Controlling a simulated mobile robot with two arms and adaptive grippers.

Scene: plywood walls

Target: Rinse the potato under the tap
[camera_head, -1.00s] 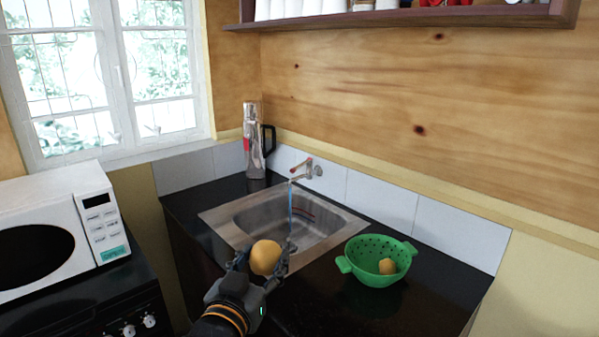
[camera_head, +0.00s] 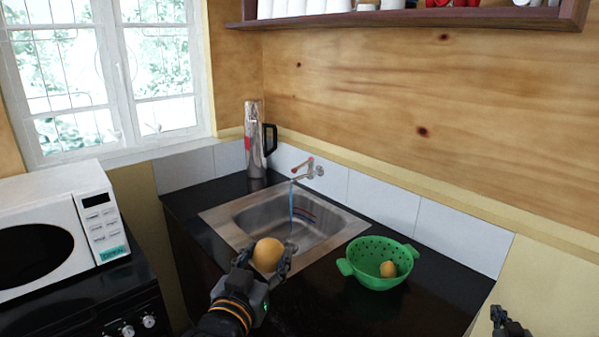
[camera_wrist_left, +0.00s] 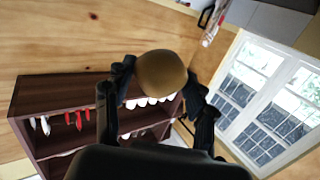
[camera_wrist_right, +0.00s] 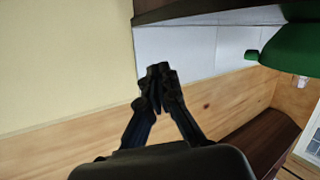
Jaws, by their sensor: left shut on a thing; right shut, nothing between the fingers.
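My left gripper (camera_head: 262,267) is shut on a round yellow-brown potato (camera_head: 267,254), in front of the sink's near edge. The potato also shows between the fingers in the left wrist view (camera_wrist_left: 161,74). The steel sink (camera_head: 236,232) is set in the black counter. The tap (camera_head: 306,172) on the tiled wall is running, with a thin blue stream of water (camera_head: 291,203) falling into the basin. The potato is nearer to me than the stream, apart from it. My right gripper (camera_wrist_right: 157,72) is shut and empty; part of it shows at the lower right of the head view.
A green colander (camera_head: 375,276) with a smaller yellow-brown item (camera_head: 388,269) inside stands right of the sink. A steel flask (camera_head: 254,140) stands behind the sink. A white microwave (camera_head: 58,228) is at the left. A shelf (camera_head: 420,18) hangs above.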

